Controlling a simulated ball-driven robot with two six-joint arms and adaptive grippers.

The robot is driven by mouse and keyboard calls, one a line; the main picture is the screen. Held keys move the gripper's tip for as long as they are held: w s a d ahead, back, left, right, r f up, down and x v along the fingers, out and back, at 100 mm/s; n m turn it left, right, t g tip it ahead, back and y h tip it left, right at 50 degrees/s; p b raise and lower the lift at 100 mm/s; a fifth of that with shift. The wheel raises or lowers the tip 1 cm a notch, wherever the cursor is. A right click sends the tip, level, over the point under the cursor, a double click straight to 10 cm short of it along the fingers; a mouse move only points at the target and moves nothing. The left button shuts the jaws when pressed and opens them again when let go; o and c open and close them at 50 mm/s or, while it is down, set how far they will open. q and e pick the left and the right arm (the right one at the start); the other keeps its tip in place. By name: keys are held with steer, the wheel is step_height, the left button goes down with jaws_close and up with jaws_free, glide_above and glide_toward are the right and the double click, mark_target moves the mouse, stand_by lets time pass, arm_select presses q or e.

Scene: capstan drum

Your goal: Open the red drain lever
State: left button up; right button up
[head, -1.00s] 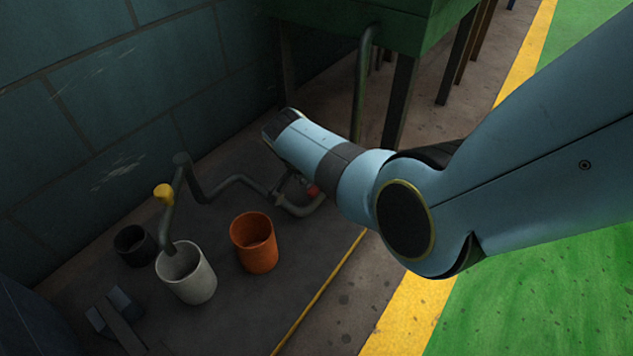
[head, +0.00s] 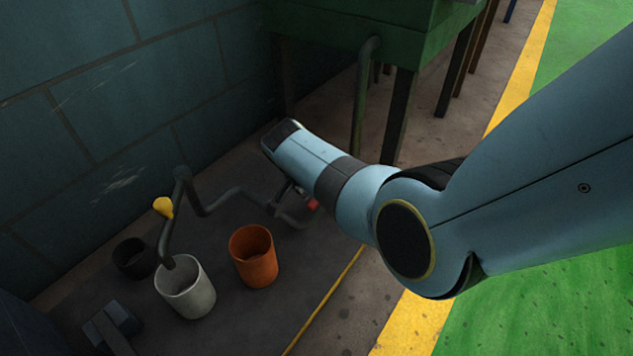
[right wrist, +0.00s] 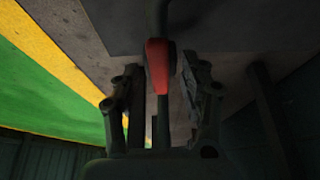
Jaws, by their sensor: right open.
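The red drain lever (head: 312,204) shows in the head view as a small red patch beside the low grey drain pipe (head: 236,194), partly hidden by my right arm. In the right wrist view the red lever (right wrist: 158,66) hangs from a dark pipe fitting at the top. My right gripper (right wrist: 164,84) is open, with one finger on each side of the lever's lower end. A gap shows on the left; whether the right finger touches it I cannot tell. In the head view the right gripper's fingers are mostly hidden by the wrist. My left gripper is not in view.
An orange bucket (head: 254,258), a pale bucket (head: 186,290) and a black pot (head: 133,259) stand on the floor. A yellow knob (head: 163,207) sits on the bent pipe. A green tank (head: 375,25) on legs stands behind, and a block wall (head: 100,110) is at left.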

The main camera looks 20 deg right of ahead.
step_height(320, 180, up, 9)
steer(key=shift+r, duration=0.2)
stand_by(0.5)
